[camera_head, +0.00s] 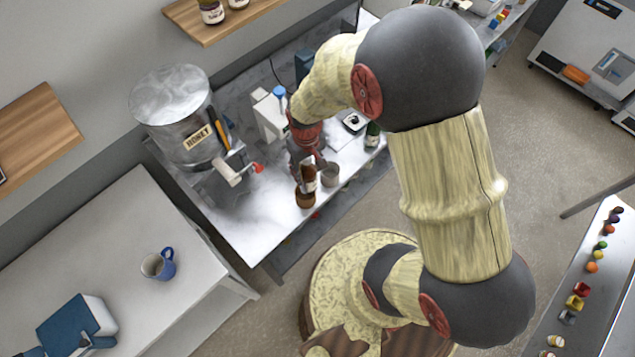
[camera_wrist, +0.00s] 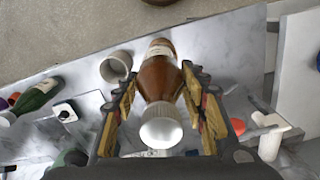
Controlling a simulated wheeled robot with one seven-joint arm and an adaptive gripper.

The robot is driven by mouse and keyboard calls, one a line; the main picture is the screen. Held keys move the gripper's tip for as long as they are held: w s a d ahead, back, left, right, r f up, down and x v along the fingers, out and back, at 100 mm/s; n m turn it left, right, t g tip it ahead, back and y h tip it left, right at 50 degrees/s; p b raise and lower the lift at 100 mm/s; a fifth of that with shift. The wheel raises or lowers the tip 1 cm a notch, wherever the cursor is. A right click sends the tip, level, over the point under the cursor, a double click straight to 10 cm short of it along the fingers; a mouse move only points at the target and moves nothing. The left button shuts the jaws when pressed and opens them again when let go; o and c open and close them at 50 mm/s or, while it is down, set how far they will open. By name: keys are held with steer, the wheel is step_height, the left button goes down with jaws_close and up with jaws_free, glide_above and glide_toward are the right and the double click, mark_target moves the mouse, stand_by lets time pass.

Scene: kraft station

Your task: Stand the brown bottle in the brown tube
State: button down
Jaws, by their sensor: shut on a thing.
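The brown bottle (camera_head: 308,185) has a pale label and, in the wrist view (camera_wrist: 158,77), a silver-white cap facing the camera. My gripper (camera_head: 308,170) is shut on it, with a finger on each side in the wrist view (camera_wrist: 158,90).
A green bottle (camera_head: 373,134) is farther right. A honey tank (camera_head: 180,118) with a white spout stands at the left. The bench's front edge is close.

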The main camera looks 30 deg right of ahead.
steer(key=shift+w+a+r+n, duration=0.15)
steer(key=shift+w+a, duration=0.1)
steer(key=shift+w, duration=0.15)
steer(key=shift+w+a+r+n, duration=0.1)
steer(key=shift+w+a+n, duration=0.1)
steer(key=shift+w, duration=0.2)
steer(key=shift+d+f+b, duration=0.1)
steer(key=shift+f+b, duration=2.55)
steer(key=shift+f, duration=1.2)
steer(key=shift+f+b, duration=1.65)
steer(key=shift+f, duration=0.65)
steer(key=c, duration=1)
jaws_free()
steer(key=shift+o, duration=1.2)
steer(key=shift+s, duration=0.1)
steer(key=o, duration=0.4)
steer(key=shift+c, duration=0.2)
steer(key=shift+r, duration=0.3)
steer(key=shift+r+p, duration=0.35)
steer(key=shift+p, duration=0.1)
